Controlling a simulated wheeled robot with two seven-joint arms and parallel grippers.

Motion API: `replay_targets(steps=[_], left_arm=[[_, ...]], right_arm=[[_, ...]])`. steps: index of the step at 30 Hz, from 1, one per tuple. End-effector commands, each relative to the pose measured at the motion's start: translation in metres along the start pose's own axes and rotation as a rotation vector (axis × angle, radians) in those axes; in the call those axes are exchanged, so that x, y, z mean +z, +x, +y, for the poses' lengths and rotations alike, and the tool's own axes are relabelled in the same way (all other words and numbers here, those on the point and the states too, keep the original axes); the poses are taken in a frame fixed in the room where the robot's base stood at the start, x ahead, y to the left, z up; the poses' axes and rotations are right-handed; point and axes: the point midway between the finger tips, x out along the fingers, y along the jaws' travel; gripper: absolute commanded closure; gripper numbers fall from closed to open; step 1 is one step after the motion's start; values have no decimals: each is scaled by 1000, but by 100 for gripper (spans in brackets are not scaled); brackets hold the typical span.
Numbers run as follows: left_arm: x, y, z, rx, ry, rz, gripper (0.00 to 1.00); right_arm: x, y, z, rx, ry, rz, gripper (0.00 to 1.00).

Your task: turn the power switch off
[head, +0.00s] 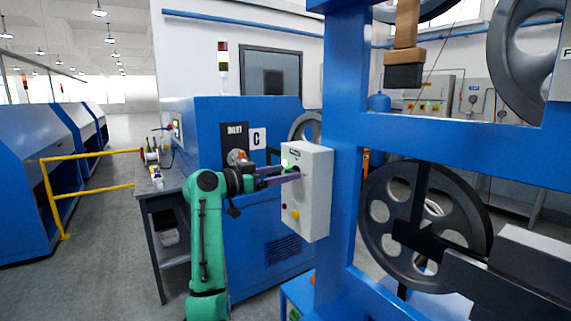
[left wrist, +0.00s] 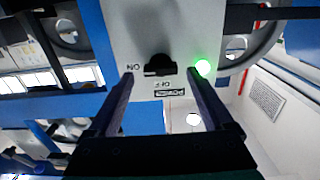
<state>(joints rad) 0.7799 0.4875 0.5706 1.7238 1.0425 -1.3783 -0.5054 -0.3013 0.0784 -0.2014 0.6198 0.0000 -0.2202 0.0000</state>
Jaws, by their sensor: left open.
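The power switch is a black knob (left wrist: 160,64) on a light grey control box (head: 318,200), and in the left wrist view it sits between "ON" and "OFF" lettering that appears upside down. A green lamp (left wrist: 203,68) glows beside it; it also shows in the head view (head: 284,163). I cannot tell which way the knob points. My left gripper (head: 297,174) is open at the box's front face. In the left wrist view its fingertips (left wrist: 159,75) stand on either side of the knob, and contact cannot be made out. The arm's fingers hide the knob in the head view.
The box is beside a tall blue frame (head: 340,200) with a dark pulley wheel (head: 375,222). Red and yellow buttons (head: 295,214) are lower on the box. A blue machine (head: 268,235) stands behind my left arm, and a grey bench (head: 150,185) is to its left.

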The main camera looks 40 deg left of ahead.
Motion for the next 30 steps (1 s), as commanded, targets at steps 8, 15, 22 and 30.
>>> replay_targets(steps=[8,15,22,30], left_arm=[[1,10,0,-1,1,0,15],[1,10,0,-1,1,0,80],[1,10,0,-1,-5,0,100],[1,10,0,-1,-81,-2,100]], right_arm=[[0,-4,2,2,0,0,50],[-1,-4,2,3,1,1,50],[-1,-4,2,3,1,1,50],[-1,-3,2,3,1,2,50]])
